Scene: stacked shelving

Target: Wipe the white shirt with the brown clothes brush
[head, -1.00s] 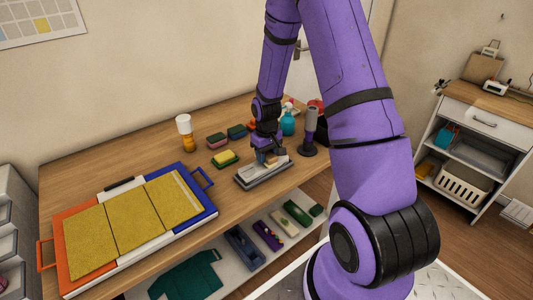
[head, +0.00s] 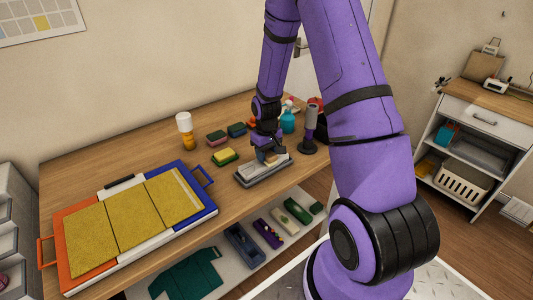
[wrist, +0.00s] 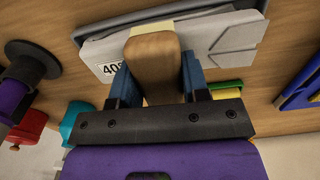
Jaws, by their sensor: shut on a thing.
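My gripper (wrist: 156,80) is shut on the brown wooden clothes brush (wrist: 154,52), with one blue finger on each side of its handle. The brush also shows under the gripper (head: 265,148) in the head view, partly hidden by it. A pale edge, perhaps bristles, shows at the brush's far end. The white shirt (wrist: 220,38) lies flat and folded in a grey tray (wrist: 125,22) on the table, with a label reading "40" at its left. The brush is over the shirt; whether it touches the cloth I cannot tell.
A board with yellow panels (head: 110,235) lies on the table's left. Sponges (head: 224,157), a pill-like bottle (head: 186,130), a teal spray bottle (head: 288,122) and a dark stand (head: 309,130) surround the tray. A lower shelf (head: 225,278) holds a green garment and several small trays.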

